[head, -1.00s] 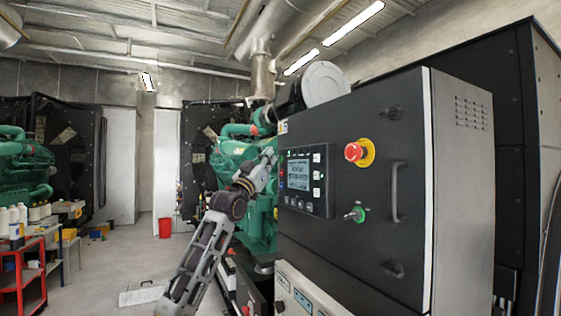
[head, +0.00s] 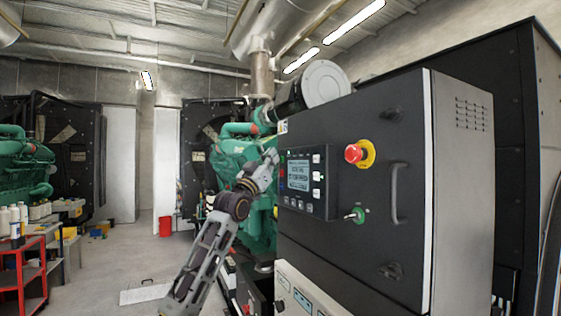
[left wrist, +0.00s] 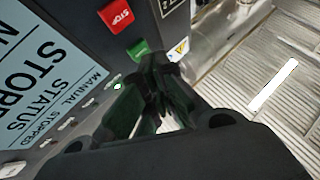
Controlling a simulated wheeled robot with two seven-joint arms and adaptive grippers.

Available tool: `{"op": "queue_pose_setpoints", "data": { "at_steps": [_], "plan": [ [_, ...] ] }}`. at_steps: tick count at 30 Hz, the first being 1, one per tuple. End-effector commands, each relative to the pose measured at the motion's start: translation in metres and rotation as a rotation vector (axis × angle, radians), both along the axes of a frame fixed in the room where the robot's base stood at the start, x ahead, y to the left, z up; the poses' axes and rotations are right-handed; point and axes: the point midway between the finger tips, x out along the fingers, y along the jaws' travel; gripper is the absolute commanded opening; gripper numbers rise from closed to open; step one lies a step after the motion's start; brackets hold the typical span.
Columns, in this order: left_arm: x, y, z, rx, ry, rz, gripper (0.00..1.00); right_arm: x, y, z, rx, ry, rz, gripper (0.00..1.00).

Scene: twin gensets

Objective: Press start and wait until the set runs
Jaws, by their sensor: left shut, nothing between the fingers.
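The control panel (head: 306,182) sits at the left side of the dark cabinet door, with a lit screen (head: 299,175). In the left wrist view the screen (left wrist: 40,75) reads "STATUS MANUAL STOPPED". Beside it are a red button marked STOP (left wrist: 117,15) and a green button (left wrist: 139,49), whose label I cannot read. My left gripper (head: 274,157) is at the panel's left edge. In the left wrist view its fingers (left wrist: 156,68) are shut and empty, with tips close to the green button; I cannot tell whether they touch. My right gripper is not in view.
The green engine (head: 238,160) stands behind my left arm.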

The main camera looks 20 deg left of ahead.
Motion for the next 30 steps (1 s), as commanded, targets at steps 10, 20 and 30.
{"op": "queue_pose_setpoints", "data": {
  "at_steps": [10,20,30],
  "plan": [
    [0.0021,-0.0018,0.0000,0.000,0.001,0.000,0.00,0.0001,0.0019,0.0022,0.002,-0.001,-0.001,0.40],
    [0.0040,-0.0033,0.0000,0.000,0.001,0.000,0.00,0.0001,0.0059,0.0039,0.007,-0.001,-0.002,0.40],
    [0.0058,-0.0051,0.0000,0.000,0.001,0.000,0.00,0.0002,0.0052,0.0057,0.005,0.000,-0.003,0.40]
  ]
}}
